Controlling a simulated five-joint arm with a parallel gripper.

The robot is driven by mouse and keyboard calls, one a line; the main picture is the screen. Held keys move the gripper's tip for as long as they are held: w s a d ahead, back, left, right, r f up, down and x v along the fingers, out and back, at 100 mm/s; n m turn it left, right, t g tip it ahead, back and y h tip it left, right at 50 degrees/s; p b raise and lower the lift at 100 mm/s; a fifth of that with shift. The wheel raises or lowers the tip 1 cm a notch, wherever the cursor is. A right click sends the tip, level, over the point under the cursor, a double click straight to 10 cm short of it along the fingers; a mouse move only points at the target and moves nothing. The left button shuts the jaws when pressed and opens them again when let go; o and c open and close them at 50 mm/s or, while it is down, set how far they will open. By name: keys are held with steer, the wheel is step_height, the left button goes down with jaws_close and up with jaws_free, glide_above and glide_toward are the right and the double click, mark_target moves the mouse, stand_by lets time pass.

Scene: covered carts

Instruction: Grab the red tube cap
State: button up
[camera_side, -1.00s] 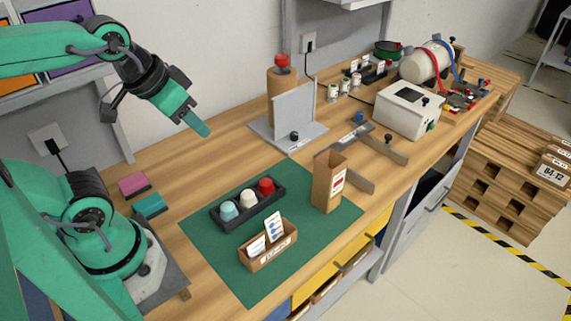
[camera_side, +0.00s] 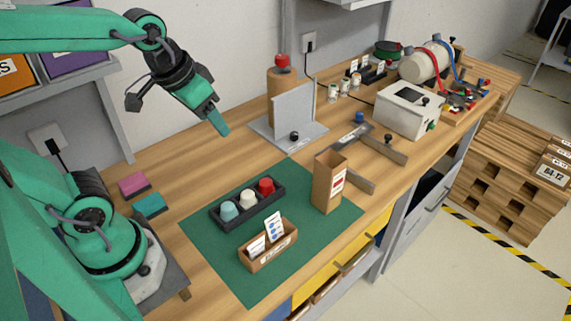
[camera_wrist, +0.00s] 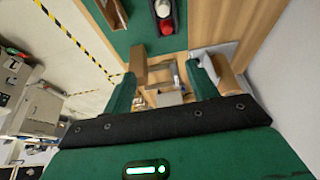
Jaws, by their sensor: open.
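The red tube cap (camera_side: 266,185) sits at the right end of a black rack (camera_side: 254,206), beside a white cap (camera_side: 247,197) and a teal cap (camera_side: 229,210). In the wrist view the red cap (camera_wrist: 166,27) is at the top, beyond my fingers. My gripper (camera_side: 217,124) is open and empty, in the air above the bench, behind and left of the rack. The wrist view shows its two fingers (camera_wrist: 160,88) spread apart with no object held.
The rack stands on a green mat (camera_side: 245,285) with a label box (camera_side: 268,246) in front and a tall cardboard box (camera_side: 328,182) to the right. A grey upright panel (camera_side: 295,112) stands behind, near a red-topped brown cylinder (camera_side: 282,85).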

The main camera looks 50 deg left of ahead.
steer(key=w+a+f+g, duration=0.1)
steer(key=w+f+g, duration=0.1)
steer(key=w+f, duration=0.65)
steer(key=g, duration=0.3)
glide_toward(266, 181)
steer(key=shift+s+n, duration=0.3)
steer(key=shift+w+f, duration=0.15)
steer(key=shift+f, duration=0.2)
steer(key=shift+f, duration=1.3)
steer(key=shift+f, duration=2.6)
steer(key=c, duration=1.1)
